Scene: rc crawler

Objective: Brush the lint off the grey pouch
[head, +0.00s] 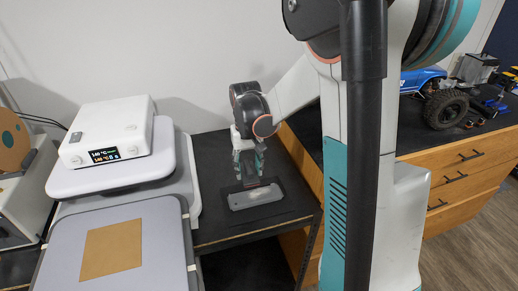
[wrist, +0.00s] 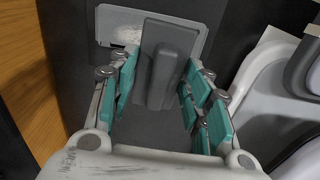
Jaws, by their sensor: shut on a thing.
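My gripper (head: 248,168) points down over the dark side table, and its teal fingers also show in the wrist view (wrist: 160,85). It is shut on the raised handle of a dark grey brush (wrist: 168,45). The grey pouch (head: 240,203) lies flat on the table under the brush; in the wrist view (wrist: 188,22) its rim shows around the brush head. A pale patch of lint (wrist: 125,35) lies on the pouch, left of the brush in the wrist view. The brush head overlaps part of the pouch; I cannot tell whether its underside touches it.
A white heat press (head: 110,150) with a display stands left of the table. Its grey plate holds a tan square (head: 112,248). A wooden drawer cabinet (head: 455,180) stands at right, with a blue crawler (head: 425,85) on top. Bare dark table surrounds the pouch.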

